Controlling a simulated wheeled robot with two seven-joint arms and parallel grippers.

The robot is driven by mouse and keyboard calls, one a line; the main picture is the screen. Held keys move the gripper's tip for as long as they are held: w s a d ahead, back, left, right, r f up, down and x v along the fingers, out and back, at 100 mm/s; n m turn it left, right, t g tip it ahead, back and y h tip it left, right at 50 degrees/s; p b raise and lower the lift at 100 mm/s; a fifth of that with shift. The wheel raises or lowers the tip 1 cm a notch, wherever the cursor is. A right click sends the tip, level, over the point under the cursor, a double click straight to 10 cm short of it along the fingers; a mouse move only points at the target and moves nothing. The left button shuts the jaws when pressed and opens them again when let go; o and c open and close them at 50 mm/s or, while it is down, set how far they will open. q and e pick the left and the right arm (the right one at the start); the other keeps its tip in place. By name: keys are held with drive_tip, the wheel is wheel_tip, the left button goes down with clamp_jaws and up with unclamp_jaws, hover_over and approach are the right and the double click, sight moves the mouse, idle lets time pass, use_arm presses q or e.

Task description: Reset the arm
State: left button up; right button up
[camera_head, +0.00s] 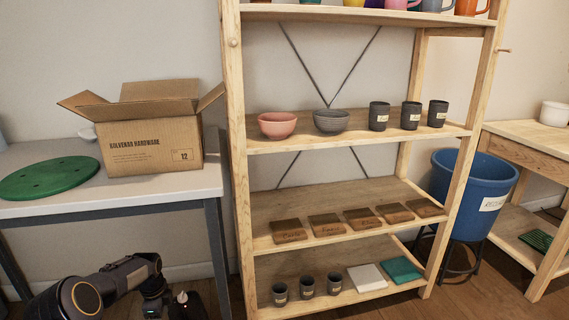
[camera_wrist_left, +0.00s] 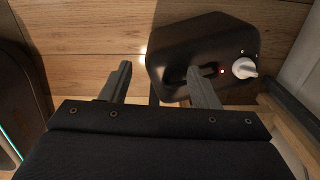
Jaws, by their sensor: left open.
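My left arm (camera_head: 110,283) reaches in low at the bottom left of the head view, in front of the table. My left gripper (camera_wrist_left: 160,70) shows in the left wrist view with its two fingers spread apart and nothing between them that it holds. A black device (camera_wrist_left: 190,42) with a white knob and a small red light lies beyond the fingers. The right-hand finger overlaps it in the picture; I cannot tell whether they touch. A dark thing with a white spot (camera_head: 187,306), probably the same device, shows beside my arm in the head view. My right gripper is out of view.
A grey table (camera_head: 150,195) holds an open cardboard box (camera_head: 135,158) and a green disc (camera_head: 48,178). A wooden shelf (camera_head: 240,200) with bowls, cups and tiles stands right of my arm. A blue bin (camera_head: 480,185) stands further right.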

use_arm(q)
drive_tip(key=s+d+r+n+t, duration=0.1)
drive_tip(key=s+d+r+n, duration=0.15)
drive_tip(key=s+r, duration=0.45)
drive_tip(key=s+d+r+n+t+h, duration=0.1)
drive_tip(key=s+d+r+n, duration=0.15)
drive_tip(key=r, duration=0.85)
drive_tip(key=s+d+r+n+t, duration=0.15)
drive_tip(key=s+r+n, duration=0.3)
drive_tip(key=r, duration=0.45)
drive_tip(key=s+d+n+t+h, duration=0.1)
drive_tip(key=s+d+n, duration=0.25)
drive_tip(key=s, duration=0.45)
drive_tip(key=s+d+n+t+h+p, duration=0.15)
drive_tip(key=s+d, duration=0.25)
drive_tip(key=s, duration=0.4)
drive_tip(key=s+d+n+h, duration=0.1)
drive_tip(key=s+d+n, duration=0.25)
drive_tip(key=s, duration=0.45)
wheel_tip(320, 180, up, 39)
drive_tip(key=p, duration=3.7)
drive_tip(key=shift+w+a+f+y, duration=0.2)
drive_tip(key=shift+w+a+y, duration=0.1)
drive_tip(key=shift+w+y, duration=0.1)
drive_tip(key=shift+f, duration=0.1)
